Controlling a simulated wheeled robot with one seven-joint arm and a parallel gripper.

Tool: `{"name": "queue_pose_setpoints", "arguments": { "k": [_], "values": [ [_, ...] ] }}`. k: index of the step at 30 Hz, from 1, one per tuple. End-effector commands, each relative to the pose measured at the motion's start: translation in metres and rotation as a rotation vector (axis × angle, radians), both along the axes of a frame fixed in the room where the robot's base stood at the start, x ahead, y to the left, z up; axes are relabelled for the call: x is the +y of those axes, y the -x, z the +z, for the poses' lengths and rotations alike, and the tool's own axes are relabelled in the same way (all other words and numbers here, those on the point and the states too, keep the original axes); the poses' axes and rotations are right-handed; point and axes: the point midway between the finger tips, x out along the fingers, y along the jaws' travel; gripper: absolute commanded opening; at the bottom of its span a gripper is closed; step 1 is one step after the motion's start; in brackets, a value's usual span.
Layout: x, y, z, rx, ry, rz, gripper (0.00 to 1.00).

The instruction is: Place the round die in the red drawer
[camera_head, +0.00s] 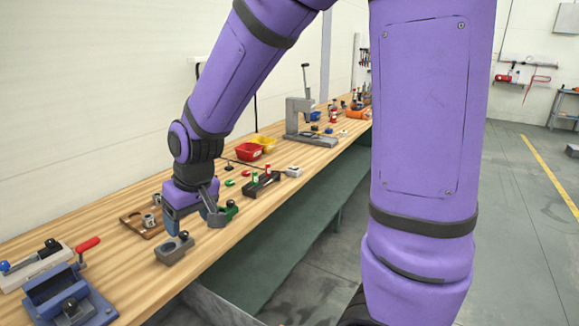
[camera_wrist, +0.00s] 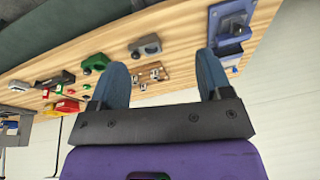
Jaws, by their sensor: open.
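Small metal pieces (camera_head: 148,219) sit on a brown wooden board (camera_head: 132,220) on the bench; one may be the round die, but they are too small to tell. The board also shows between my fingertips in the wrist view (camera_wrist: 151,83), beyond them. A red open-topped bin (camera_head: 249,153) stands farther along the bench beside a yellow one; it is the likely red drawer, and it shows at the left of the wrist view (camera_wrist: 68,106). My gripper (camera_head: 194,218) is open and empty, with blue fingers (camera_wrist: 162,68), above the bench just right of the board.
A grey block with a black knob (camera_head: 175,249) stands in front of my gripper. A green clamp (camera_head: 229,209) and black rack (camera_head: 262,184) lie to its right. A blue vise (camera_head: 69,300) and a red-handled tool (camera_head: 87,245) are at the left. A grey press (camera_head: 305,115) stands farther back.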

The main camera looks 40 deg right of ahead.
Motion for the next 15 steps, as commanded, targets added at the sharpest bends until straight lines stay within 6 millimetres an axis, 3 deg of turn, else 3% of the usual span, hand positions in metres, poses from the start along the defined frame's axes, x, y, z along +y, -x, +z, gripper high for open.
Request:
{"name": "queue_pose_setpoints", "arguments": {
  "k": [1,6,15],
  "values": [
    [-0.008,0.008,0.017,-0.020,-0.001,-0.010,0.72],
    [-0.031,0.040,0.059,-0.062,0.004,-0.037,0.72],
    [-0.068,0.109,0.116,-0.135,0.027,-0.095,0.72]
  ]
}}
